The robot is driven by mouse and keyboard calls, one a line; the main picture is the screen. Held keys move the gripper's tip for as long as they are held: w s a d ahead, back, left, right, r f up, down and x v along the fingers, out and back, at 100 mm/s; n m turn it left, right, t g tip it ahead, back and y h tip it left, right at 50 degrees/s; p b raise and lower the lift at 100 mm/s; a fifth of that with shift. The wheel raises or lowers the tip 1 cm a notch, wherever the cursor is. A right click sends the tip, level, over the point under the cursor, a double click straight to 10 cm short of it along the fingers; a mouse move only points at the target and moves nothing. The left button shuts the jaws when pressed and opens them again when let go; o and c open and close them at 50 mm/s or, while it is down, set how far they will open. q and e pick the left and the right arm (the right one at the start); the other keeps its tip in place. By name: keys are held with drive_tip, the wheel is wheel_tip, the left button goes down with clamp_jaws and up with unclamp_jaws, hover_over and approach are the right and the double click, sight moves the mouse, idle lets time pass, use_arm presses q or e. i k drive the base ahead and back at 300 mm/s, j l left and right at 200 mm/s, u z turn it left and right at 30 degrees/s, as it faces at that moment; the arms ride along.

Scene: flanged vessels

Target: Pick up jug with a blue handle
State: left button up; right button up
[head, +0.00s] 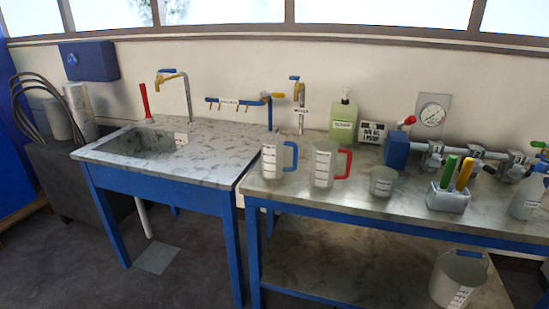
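The jug with a blue handle (271,161) stands upright on the left end of the grey stone-look counter (412,214). It is a clear measuring jug with dark markings, and its handle points right. A similar jug with a red handle (322,164) stands just to its right, a small gap apart. Neither of my grippers shows in the head view.
A sink table (215,150) adjoins on the left. A clear beaker (382,181), a green soap bottle (343,122) and a grey holder with coloured handles (447,198) stand farther right. A bucket (457,278) sits on the lower shelf. The floor in front is clear.

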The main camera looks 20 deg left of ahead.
sight(273, 145)
drive_tip(key=j+z, duration=0.15)
drive_tip(key=z, duration=0.3)
drive_tip(key=i+j+z, duration=0.1)
drive_tip(key=z, duration=0.35)
drive_tip(key=j+z, duration=0.25)
drive_tip(key=j, duration=0.2)
drive_tip(key=j+z, duration=0.3)
drive_tip(key=j, duration=0.2)
drive_tip(key=j+z, duration=0.1)
drive_tip(key=j, duration=0.35)
drive_tip(key=k+j+z, duration=0.1)
drive_tip(key=j, duration=0.4)
drive_tip(key=k, duration=0.05)
